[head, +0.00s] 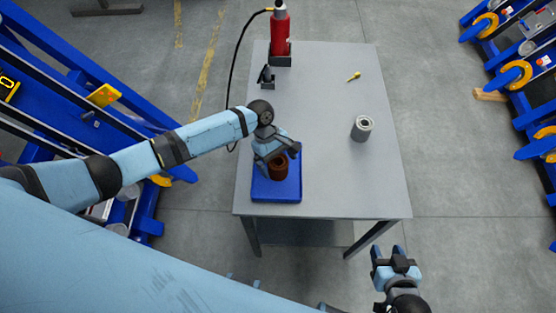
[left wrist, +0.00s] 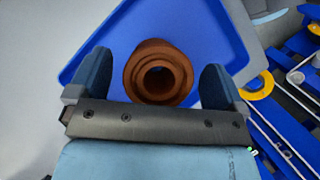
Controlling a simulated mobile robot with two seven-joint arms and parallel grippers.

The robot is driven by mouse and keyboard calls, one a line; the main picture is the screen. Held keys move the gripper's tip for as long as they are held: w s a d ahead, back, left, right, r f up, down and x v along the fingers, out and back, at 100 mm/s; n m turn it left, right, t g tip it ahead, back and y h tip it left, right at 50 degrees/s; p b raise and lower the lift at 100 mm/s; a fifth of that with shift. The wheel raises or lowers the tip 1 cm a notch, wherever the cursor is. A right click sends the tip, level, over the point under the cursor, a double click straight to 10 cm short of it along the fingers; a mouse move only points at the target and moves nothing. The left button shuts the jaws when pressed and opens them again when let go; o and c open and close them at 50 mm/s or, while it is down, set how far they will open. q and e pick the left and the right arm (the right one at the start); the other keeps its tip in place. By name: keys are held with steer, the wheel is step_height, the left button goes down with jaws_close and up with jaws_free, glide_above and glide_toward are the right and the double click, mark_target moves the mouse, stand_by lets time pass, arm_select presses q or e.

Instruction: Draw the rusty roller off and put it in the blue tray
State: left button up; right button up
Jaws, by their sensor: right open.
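The rusty roller (head: 279,169) is a brown hollow cylinder standing upright in the blue tray (head: 276,195) on the grey table. My left gripper (head: 277,158) is over the tray, around the roller. In the left wrist view the roller (left wrist: 158,72) shows its open end between the two fingers, with a gap on each side, so the left gripper (left wrist: 157,78) is open. The blue tray (left wrist: 100,50) lies below it. My right gripper (head: 387,252) is open and empty, in front of the table's right corner.
A grey roller (head: 362,128) stands on the table (head: 325,185) at the right. A small yellow object (head: 354,77) lies further back, and a red bottle (head: 280,32) stands at the back edge. Blue chassis frames (head: 60,75) flank both sides. The table's middle is clear.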

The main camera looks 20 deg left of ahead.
arm_select(q)
steer(key=shift+w+a+r, duration=0.1)
steer(key=shift+a+r, duration=0.05)
steer(key=shift+r, duration=0.1)
steer(key=v, duration=1.3)
steer(key=shift+b, duration=0.35)
steer(key=shift+r, duration=0.1)
